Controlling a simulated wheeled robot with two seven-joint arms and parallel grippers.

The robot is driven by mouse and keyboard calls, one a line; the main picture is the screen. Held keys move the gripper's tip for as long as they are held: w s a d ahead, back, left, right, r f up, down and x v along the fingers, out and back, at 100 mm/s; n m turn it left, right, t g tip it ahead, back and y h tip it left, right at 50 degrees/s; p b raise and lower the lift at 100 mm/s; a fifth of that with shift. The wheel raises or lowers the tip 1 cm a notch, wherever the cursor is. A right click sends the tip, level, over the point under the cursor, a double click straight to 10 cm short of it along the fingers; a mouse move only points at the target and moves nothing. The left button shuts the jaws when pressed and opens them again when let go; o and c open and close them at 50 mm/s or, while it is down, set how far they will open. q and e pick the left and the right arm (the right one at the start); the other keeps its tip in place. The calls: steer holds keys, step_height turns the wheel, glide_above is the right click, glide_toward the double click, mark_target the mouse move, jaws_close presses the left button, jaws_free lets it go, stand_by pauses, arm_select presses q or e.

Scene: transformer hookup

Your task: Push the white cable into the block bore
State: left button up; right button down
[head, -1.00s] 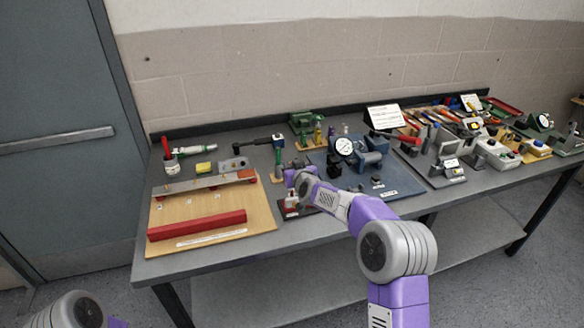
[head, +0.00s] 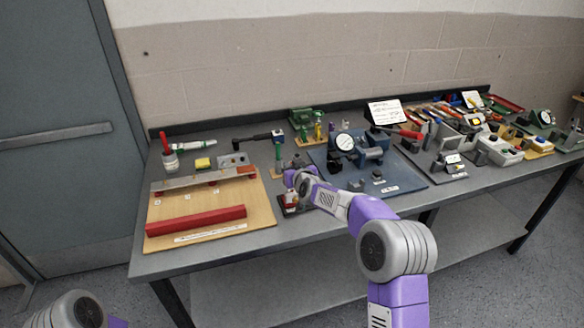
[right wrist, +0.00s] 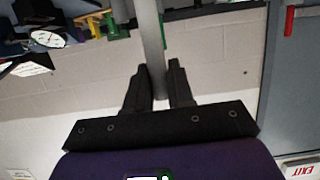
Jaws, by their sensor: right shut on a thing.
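My right gripper (right wrist: 158,72) shows in the right wrist view as two black fingers closed on a pale, upright cable (right wrist: 153,35). I take it to be the white cable; it runs up out of the top of that view. In the head view my right gripper (head: 290,179) is over the front middle of the bench, mostly hidden by its own wrist. Just below it is a small red and white fixture (head: 291,199) on a dark base. I cannot make out the block bore or the cable's end. My left gripper is out of view; only part of that arm shows at bottom left.
A wooden board (head: 255,213) with a red bar (head: 196,222) lies to the left. A blue plate (head: 408,183) with a dial gauge (head: 345,142) is to the right. The right bench is crowded.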

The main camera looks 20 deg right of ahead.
steer(key=shift+f, duration=0.25)
steer(key=c, duration=0.9)
jaws_free()
steer(key=shift+r, duration=0.1)
steer(key=shift+r+p, duration=1.85)
steer(key=shift+r, duration=0.65)
